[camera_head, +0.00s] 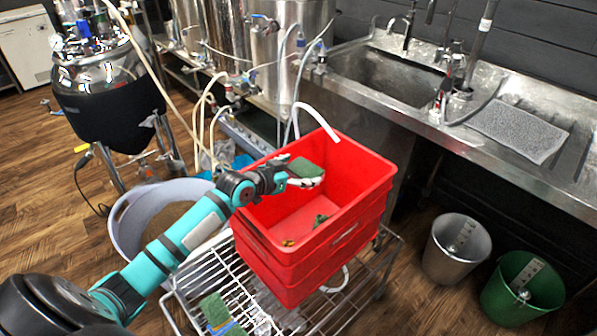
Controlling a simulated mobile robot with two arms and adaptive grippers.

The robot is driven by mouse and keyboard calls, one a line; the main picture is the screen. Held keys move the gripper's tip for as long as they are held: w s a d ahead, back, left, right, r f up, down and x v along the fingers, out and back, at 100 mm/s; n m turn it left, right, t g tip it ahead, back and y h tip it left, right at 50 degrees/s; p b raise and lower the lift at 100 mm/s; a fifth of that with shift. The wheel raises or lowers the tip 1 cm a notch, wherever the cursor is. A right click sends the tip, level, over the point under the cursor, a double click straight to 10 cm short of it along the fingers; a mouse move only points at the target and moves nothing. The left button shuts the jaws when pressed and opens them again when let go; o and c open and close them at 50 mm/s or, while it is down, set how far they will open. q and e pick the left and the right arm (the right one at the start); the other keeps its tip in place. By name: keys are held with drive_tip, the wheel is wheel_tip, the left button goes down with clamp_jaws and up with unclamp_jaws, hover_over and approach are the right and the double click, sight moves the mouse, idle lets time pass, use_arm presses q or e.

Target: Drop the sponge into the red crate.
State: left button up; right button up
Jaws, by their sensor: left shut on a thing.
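The red crate (352,212) stands on a wire rack in the middle of the view, apparently on top of other red crates. It is open at the top. A few small things lie on its floor, one green and one orange. My left gripper (301,181) is over the crate's opening, reaching in from the left. It is shut on the sponge (307,168), whose green side faces up. The sponge is above the crate's floor. My right gripper is not in the view.
The wire rack (215,268) carries another green and blue sponge-like piece (216,311) at its front left. A grey tub (122,215) stands left of the crate. A steel sink counter (470,150) is behind right. A metal bucket (450,262) and green bucket (510,300) stand on the floor right.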

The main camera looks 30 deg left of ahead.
use_arm(q)
drive_tip(key=o, duration=0.4)
drive_tip(key=shift+o, duration=0.2)
drive_tip(key=shift+s, duration=0.15)
drive_tip(key=v, duration=1.1)
drive_tip(key=shift+s+r, duration=0.2)
drive_tip(key=shift+s, duration=0.15)
drive_tip(key=shift+a, duration=0.15)
